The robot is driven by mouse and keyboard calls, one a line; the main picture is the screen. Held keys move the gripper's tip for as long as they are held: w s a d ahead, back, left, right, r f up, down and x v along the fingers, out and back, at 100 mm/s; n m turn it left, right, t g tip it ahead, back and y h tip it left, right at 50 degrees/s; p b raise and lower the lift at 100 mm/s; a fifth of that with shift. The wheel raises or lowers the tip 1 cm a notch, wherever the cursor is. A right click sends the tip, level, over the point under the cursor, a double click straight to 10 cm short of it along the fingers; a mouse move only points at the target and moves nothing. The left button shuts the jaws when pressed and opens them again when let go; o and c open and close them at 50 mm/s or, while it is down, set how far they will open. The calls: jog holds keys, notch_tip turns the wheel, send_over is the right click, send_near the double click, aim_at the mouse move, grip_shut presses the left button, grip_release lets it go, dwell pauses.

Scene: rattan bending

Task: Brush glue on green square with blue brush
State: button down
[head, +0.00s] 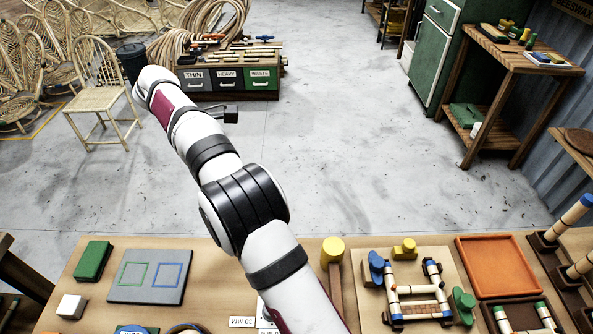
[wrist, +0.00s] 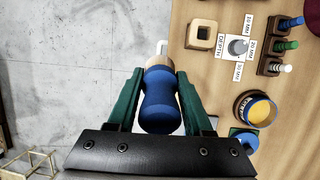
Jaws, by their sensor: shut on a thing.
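My gripper (wrist: 159,76) has green fingers shut on the blue handle of the blue brush (wrist: 161,105) in the wrist view. The brush has a wooden collar and a pale tip pointing away from me, over the table edge. In the head view the brush is not clearly visible and my arm reaches up and left, beyond the table. The green square (head: 133,276) is an outline on a grey board (head: 118,294) at the table's left, beside a blue square outline (head: 167,276). A round pot (wrist: 255,110) with yellow contents, possibly glue, stands on the table in the wrist view.
A green block (head: 92,261) and a white cube (head: 72,307) lie near the board. A yellow-topped mallet-like tool (head: 332,250), a jig with clamps (head: 412,290) and an orange tray (head: 497,266) are right of my arm.

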jog(key=s+a+f+n+t+y, duration=0.1)
jog(key=s+a+f+n+y, duration=0.2)
jog(key=a+n, duration=0.5)
jog(key=s+a+f+n+t, duration=0.1)
jog(key=s+a+f+n, duration=0.25)
jog(key=a, duration=0.85)
jog(key=s+a+f+n+t+y, duration=0.1)
jog(key=s+a+f+n+y, duration=0.2)
jog(key=a+n, duration=0.55)
jog(key=shift+m+h, duration=0.5)
jog(key=shift+m, duration=0.4)
jog(key=shift+s+a+f, duration=0.15)
jog(key=shift+f, duration=1)
jog(key=shift+s+a+f, duration=0.2)
jog(key=shift+f, duration=0.95)
jog(key=shift+s+a+f, duration=0.15)
jog(key=shift+f, duration=1)
jog(key=shift+w+d+f, duration=0.1)
jog(key=shift+d+f, duration=0.3)
jog(key=shift+f, duration=0.2)
jog(key=shift+d, duration=2.9)
jog(key=a, duration=0.5)
jog(key=shift+a, duration=0.35)
jog(key=shift+a+r, duration=0.15)
jog(key=shift+a, duration=0.2)
jog(key=shift+a+r, duration=0.15)
jog(key=shift+r, duration=0.05)
notch_tip(320, 180, up, 7)
jog(key=shift+r, duration=0.2)
